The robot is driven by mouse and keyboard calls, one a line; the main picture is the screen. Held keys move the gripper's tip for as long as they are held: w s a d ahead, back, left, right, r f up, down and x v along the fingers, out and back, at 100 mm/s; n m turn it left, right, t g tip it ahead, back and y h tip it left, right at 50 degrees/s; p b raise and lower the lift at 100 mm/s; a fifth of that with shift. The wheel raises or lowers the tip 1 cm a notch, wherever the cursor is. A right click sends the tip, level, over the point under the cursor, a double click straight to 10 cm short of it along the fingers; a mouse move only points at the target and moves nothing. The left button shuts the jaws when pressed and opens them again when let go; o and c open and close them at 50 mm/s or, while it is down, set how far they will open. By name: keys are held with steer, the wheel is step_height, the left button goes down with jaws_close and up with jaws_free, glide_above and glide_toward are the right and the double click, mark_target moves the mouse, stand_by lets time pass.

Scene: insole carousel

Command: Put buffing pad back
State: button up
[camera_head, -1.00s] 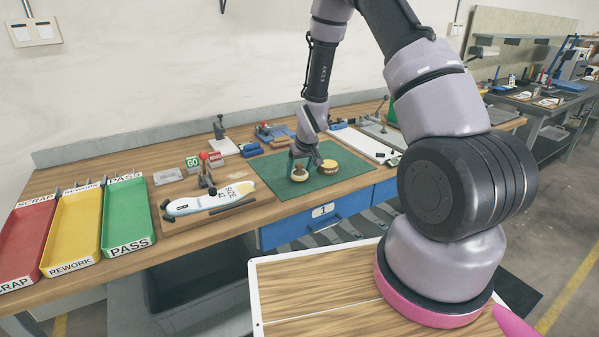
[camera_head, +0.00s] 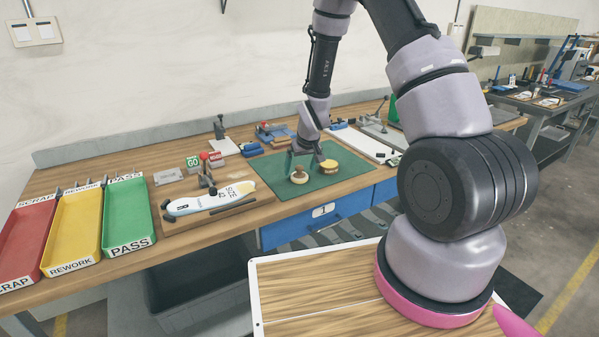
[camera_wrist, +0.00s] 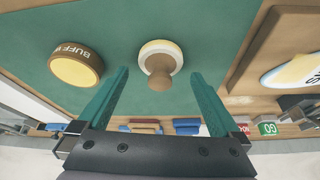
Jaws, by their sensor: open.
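The buffing pad (camera_head: 299,177), a round cream pad with a wooden knob, rests on the green mat (camera_head: 275,173). In the wrist view the pad (camera_wrist: 161,52) lies knob toward the camera, between and beyond the fingertips. The BUFF WAX tin (camera_head: 328,167), brown with a yellow face, sits right of the pad on the mat; in the wrist view the tin (camera_wrist: 76,66) is left of the fingers. My gripper (camera_head: 307,160) is open and empty, just above and behind the pad. Its two teal fingers (camera_wrist: 158,78) show apart, with nothing held between them.
A fixture with a white insole (camera_head: 212,200) stands left of the mat, near the GO and red blocks (camera_head: 203,160). Red, yellow and green trays (camera_head: 126,218) are at the far left. A white board (camera_head: 360,144) lies to the right. The mat's front is clear.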

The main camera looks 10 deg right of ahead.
steer(key=s+d+r+m, duration=0.1)
steer(key=s+r, duration=0.3)
steer(key=r, duration=0.6)
steer(key=s+d+r+m+t, duration=0.15)
steer(key=s+r, duration=0.25)
steer(key=r, duration=0.6)
steer(key=s+d+r+m, duration=0.15)
steer(key=s+r, duration=0.25)
steer(key=r, duration=0.6)
steer(key=s+r+m, duration=0.1)
steer(key=s+r, duration=0.4)
steer(key=s, duration=0.3)
steer(key=s+d+r+m+t+y, duration=0.1)
steer(key=s+r, duration=0.4)
steer(key=s, duration=0.4)
steer(key=shift+d+r, duration=0.3)
